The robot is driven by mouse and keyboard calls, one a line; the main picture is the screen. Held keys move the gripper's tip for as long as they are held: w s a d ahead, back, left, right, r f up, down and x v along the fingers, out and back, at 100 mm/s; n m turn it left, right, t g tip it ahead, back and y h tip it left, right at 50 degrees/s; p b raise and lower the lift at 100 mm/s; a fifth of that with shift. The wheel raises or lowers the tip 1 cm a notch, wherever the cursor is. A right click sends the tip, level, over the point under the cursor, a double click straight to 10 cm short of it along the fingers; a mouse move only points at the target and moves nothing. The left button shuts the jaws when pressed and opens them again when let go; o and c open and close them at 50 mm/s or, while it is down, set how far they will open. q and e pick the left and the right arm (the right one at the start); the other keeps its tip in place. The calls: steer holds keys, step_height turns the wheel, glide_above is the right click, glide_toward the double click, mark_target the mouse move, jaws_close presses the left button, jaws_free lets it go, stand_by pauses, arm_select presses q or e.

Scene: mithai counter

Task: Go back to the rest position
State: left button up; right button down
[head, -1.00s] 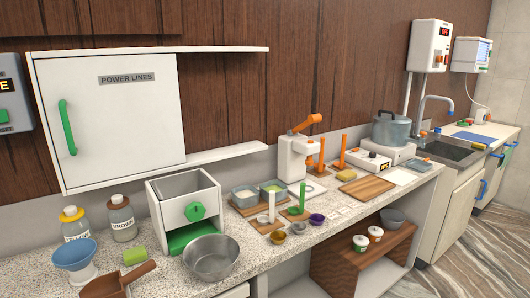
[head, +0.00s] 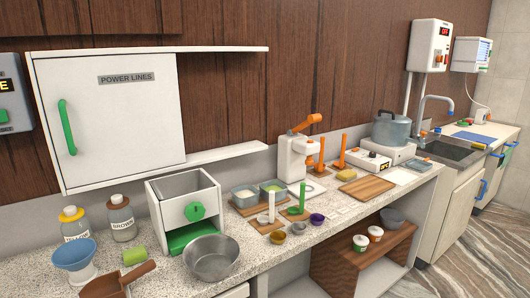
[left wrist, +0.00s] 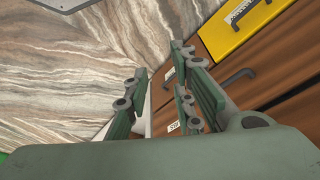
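My left gripper (left wrist: 160,95) shows in the left wrist view with its green-grey fingers spread apart and nothing between them. It hangs over the marbled floor (left wrist: 85,80), beside wooden drawer fronts (left wrist: 250,85) with dark handles. Neither gripper shows in the head view, and my right gripper is in no view.
The speckled counter (head: 330,215) holds a steel bowl (head: 211,258), a white hopper box (head: 185,205), a brown scoop (head: 118,280), a white press (head: 292,158) and a pot (head: 391,129) on a burner. A white wall cabinet (head: 110,120) hangs above. A sink (head: 460,150) is at the right.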

arm_select(q)
steer(key=s+a+f+g, duration=0.1)
steer(key=s+f, duration=0.8)
steer(key=f, duration=0.5)
steer(key=s+a+f, duration=0.2)
steer(key=s+f, duration=0.8)
steer(key=f, duration=0.4)
steer(key=shift+f+g, duration=0.25)
steer(key=shift+g, duration=0.15)
steer(key=shift+s+a, duration=0.1)
